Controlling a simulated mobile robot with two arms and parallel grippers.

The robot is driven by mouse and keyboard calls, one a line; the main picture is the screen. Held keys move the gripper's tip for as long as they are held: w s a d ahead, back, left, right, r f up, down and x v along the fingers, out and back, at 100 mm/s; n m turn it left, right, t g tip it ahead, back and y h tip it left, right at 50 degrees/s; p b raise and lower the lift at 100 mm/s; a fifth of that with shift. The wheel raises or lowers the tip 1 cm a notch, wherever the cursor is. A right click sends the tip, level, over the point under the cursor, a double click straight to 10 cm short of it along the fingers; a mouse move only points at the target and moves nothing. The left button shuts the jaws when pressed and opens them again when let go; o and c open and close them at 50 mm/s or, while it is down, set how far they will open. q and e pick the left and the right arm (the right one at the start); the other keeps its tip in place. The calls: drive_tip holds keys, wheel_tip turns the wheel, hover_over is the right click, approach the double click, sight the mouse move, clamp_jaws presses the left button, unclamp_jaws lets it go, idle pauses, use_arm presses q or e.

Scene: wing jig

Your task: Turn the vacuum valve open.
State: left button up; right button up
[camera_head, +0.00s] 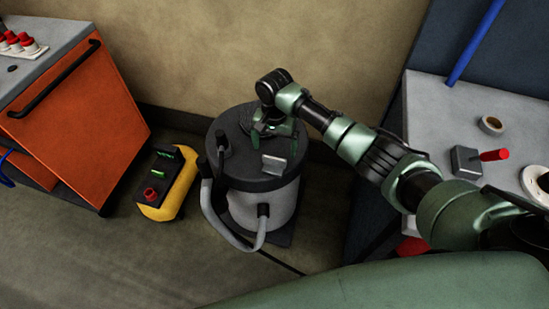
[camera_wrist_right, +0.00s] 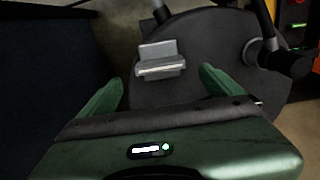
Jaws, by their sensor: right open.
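The vacuum unit, a grey drum (camera_head: 262,208) with a dark round lid (camera_head: 232,150), stands on the floor. A small light-grey block (camera_head: 274,164), perhaps a latch or handle, sits on the lid; it also shows in the right wrist view (camera_wrist_right: 160,60). My right gripper (camera_head: 272,133) is open and empty above the lid. In the right wrist view its two green fingers (camera_wrist_right: 160,92) lie either side of the block's line, with the block beyond the tips. A grey box with a red lever (camera_head: 492,155) lies on the bench; I cannot tell which part is the valve. My left gripper is out of view.
A yellow and black control box (camera_head: 167,182) stands left of the drum. Grey hoses (camera_head: 222,228) curve around the drum's front. An orange cabinet (camera_head: 78,125) is at left. The bench (camera_head: 425,105) at right holds a tape roll (camera_head: 491,125).

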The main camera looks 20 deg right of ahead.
sight(274, 158)
wheel_tip(274, 158, down, 7)
drive_tip(key=shift+r, duration=0.2)
drive_tip(key=c, duration=1.4)
